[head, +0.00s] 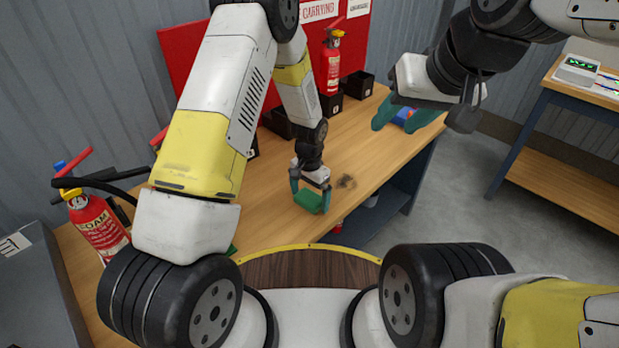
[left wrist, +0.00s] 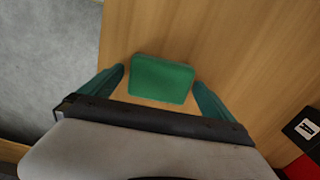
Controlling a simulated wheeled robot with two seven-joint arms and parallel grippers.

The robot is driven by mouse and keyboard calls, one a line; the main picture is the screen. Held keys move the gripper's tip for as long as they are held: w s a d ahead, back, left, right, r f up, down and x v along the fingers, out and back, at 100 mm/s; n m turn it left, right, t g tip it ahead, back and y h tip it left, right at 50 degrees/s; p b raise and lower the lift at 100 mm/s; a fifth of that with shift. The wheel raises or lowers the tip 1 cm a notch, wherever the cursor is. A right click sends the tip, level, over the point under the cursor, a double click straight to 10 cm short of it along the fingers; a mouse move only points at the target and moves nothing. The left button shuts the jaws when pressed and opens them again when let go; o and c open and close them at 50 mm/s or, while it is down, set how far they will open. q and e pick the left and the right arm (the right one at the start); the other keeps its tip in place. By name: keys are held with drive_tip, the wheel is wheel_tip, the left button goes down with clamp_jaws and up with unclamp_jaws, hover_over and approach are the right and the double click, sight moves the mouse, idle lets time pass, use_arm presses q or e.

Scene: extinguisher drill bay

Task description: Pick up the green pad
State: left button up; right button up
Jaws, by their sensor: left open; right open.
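The green pad (left wrist: 162,80) is a small block on the wooden workbench. In the left wrist view it sits between the two teal fingers of my left gripper (left wrist: 159,77), with a gap on each side. In the head view the pad (head: 311,203) shows at the fingertips of my left gripper (head: 310,194), near the bench's front edge. My left gripper is open around the pad. My right gripper (head: 408,118) is open at the bench's right end, with a blue and red item (head: 404,114) showing between its teal fingers; I cannot tell whether they touch it.
A FOAM extinguisher (head: 97,228) stands on the bench at left, beside a grey case (head: 25,285). Another red extinguisher (head: 331,65) and dark bins (head: 357,84) stand along the back. A green patch (head: 232,250) shows behind my left arm. A second table (head: 572,92) holds a device (head: 578,69).

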sight(310, 197)
use_arm(q)
drive_tip(key=c, duration=1.3)
drive_tip(key=shift+r, duration=0.1)
drive_tip(key=shift+r, duration=0.2)
wheel_tip(310, 197, up, 3)
drive_tip(key=shift+r, duration=0.1)
drive_tip(key=s, duration=0.5)
drive_tip(key=s+a, duration=0.1)
drive_tip(key=s, duration=0.4)
drive_tip(key=s+a+r, duration=0.1)
drive_tip(key=s, duration=0.5)
